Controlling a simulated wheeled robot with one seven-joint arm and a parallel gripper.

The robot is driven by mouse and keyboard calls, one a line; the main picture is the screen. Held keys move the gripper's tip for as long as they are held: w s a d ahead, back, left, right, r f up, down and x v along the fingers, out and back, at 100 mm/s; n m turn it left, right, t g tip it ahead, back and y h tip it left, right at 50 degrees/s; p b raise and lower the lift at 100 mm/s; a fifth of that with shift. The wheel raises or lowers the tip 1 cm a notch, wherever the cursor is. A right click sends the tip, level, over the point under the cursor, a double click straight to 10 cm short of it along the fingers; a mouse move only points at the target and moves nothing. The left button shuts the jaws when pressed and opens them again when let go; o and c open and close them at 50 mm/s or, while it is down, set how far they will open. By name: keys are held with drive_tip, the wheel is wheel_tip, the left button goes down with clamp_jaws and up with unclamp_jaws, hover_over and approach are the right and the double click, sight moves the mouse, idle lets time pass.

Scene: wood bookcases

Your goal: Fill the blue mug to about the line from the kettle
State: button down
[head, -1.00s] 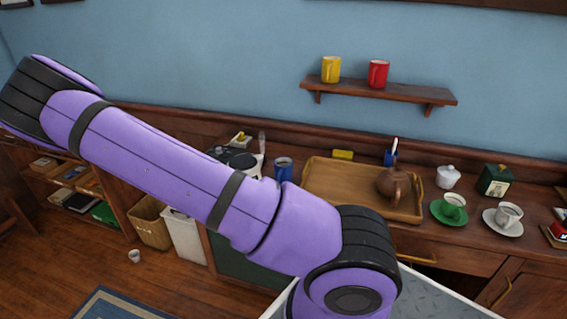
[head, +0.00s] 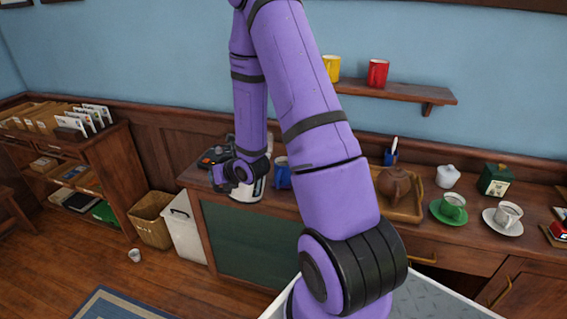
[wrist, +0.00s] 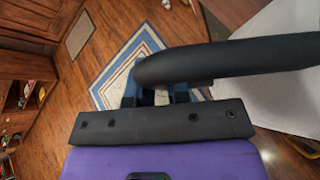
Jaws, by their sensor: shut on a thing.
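The kettle (head: 247,194) is at the left end of the counter, largely hidden by my arm; its pale lower body shows. In the wrist view its black handle (wrist: 235,60) crosses between my fingers and its pale body (wrist: 275,105) fills the right side. My gripper (wrist: 156,93) is shut on the handle; in the head view the wrist partly covers it. The blue mug (head: 282,178) stands upright just right of the kettle, partly behind my arm. Its inside, the line and any water level cannot be seen.
A wooden tray (head: 411,213) with a brown teapot (head: 394,184) stands to the right, partly behind my arm. A blue pen cup (head: 391,158) is behind it. A green cup (head: 453,204) and a white cup (head: 508,213) stand on saucers farther right. A shelf (head: 420,93) holds mugs.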

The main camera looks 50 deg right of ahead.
sight(231, 156)
drive_tip(key=d+r, duration=0.1)
drive_tip(key=d+r+m+y, duration=0.1)
drive_tip(key=d, duration=0.1)
drive_tip(key=d+r+y, duration=0.1)
drive_tip(key=shift+s+d+r+m+t, duration=0.15)
drive_tip(key=shift+s+r+m+t, duration=0.15)
drive_tip(key=shift+r+m, duration=0.1)
drive_tip(key=shift+w+d+r, duration=0.1)
drive_tip(key=shift+w+r, duration=0.05)
drive_tip(key=shift+d+r+m+y, duration=0.3)
drive_tip(key=shift+d+r+y, duration=0.05)
drive_tip(key=shift+d+y, duration=0.1)
drive_tip(key=shift+s+d+r, duration=0.2)
drive_tip(key=shift+s+r, duration=0.05)
drive_tip(key=shift+w+a, duration=0.1)
drive_tip(key=shift+d+r, duration=0.1)
drive_tip(key=shift+d, duration=0.1)
drive_tip(key=shift+r, duration=0.1)
drive_tip(key=shift+s+d+r+m+t+y+p, duration=0.1)
drive_tip(key=shift+d+r+m+t+y+p, duration=0.25)
drive_tip(key=shift+d+r+p, duration=0.35)
drive_tip(key=shift+s+d+r+m+t+y+p, duration=0.15)
drive_tip(key=shift+d+r+m+y+p, duration=0.25)
drive_tip(key=shift+r, duration=0.45)
drive_tip(key=shift+d+r+m+y+p, duration=0.3)
drive_tip(key=shift+d+r+m+p, duration=0.25)
drive_tip(key=shift+d+r+p, duration=0.35)
idle(3.5)
